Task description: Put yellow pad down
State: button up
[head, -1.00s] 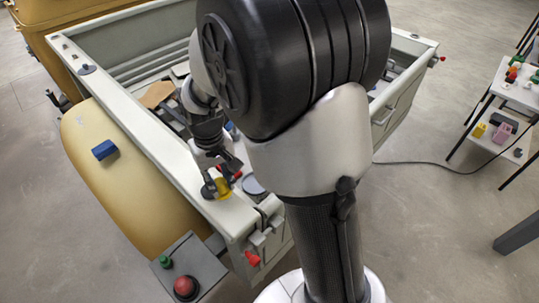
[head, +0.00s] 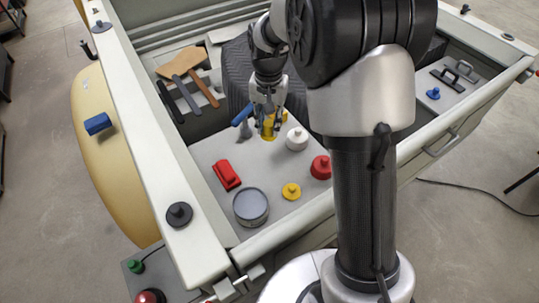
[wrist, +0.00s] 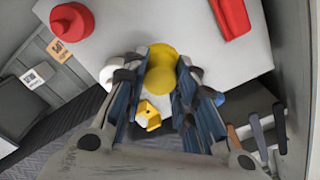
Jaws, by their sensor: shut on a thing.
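The yellow pad (head: 268,130) is round and is held between the fingertips of my gripper (head: 268,118). In the wrist view the pad (wrist: 159,76) shows between the two blue-grey fingers, with a second rounded yellow part just beyond. My gripper points down over the far part of a light grey panel (head: 207,152) inside the large open shell. Whether the pad touches the panel I cannot tell. A similar yellow knobbed piece (head: 291,191) sits nearer on the panel.
Around the pad are a white knobbed piece (head: 297,139), a red one (head: 321,167), a red tool (head: 227,175) and a grey tin (head: 251,207). A yellow block (wrist: 147,115) lies close by. Bare panel shows between the red tool and the pad.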

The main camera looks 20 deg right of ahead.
notch_tip(320, 180, down, 15)
jog(key=shift+r+b, duration=0.2)
jog(key=shift+b, duration=1.05)
jog(key=shift+f, duration=0.25)
jog(key=o, duration=0.9)
jog(key=shift+r, duration=0.1)
jog(key=shift+o, duration=0.2)
